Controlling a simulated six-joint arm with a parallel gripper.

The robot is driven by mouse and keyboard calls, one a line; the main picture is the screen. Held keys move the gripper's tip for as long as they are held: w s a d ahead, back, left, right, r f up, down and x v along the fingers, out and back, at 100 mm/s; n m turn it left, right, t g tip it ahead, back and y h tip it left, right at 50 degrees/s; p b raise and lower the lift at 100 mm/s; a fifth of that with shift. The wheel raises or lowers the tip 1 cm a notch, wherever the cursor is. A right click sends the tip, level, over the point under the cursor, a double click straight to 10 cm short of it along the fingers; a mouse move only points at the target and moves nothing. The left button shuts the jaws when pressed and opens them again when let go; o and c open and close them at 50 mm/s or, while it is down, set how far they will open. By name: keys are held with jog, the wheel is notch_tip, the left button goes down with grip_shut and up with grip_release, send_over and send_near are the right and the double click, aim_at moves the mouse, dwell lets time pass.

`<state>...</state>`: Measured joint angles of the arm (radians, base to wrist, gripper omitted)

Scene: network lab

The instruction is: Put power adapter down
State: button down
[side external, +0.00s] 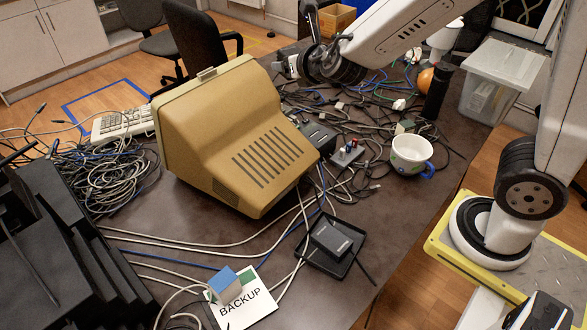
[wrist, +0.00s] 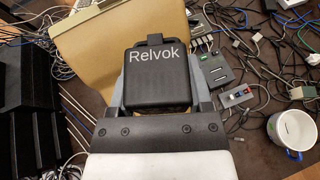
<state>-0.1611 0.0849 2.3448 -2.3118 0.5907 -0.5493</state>
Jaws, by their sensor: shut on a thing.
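A black power adapter marked "Relvok" (wrist: 157,80) is between the two grey fingers of my gripper (wrist: 158,98) in the wrist view. The fingers are shut on its sides. In the side external view my gripper (side external: 292,64) is at the far side of the desk, behind the beige monitor. The adapter is hard to make out there. The desk surface directly under it is mostly hidden in the wrist view.
The beige monitor (side external: 225,140) stands mid-desk. A white mug (side external: 411,155), a small switch box (side external: 347,154) and tangled cables lie to its right. A black tray (side external: 317,262) holds a dark block (side external: 331,238). A BACKUP card (side external: 243,303) lies at the front.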

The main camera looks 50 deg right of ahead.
jog(key=r, duration=0.1)
jog(key=a+r, duration=0.1)
jog(key=shift+r, duration=0.35)
jog(key=s+a+n+y, duration=0.2)
jog(key=a, duration=0.9)
jog(key=s+a+n+y, duration=0.1)
jog(key=s+a+y, duration=0.15)
jog(key=a, duration=0.75)
jog(key=shift+t+h, duration=0.25)
jog(key=shift+t, duration=0.15)
notch_tip(320, 180, down, 38)
jog(key=shift+w, duration=0.1)
jog(key=w, duration=1.7)
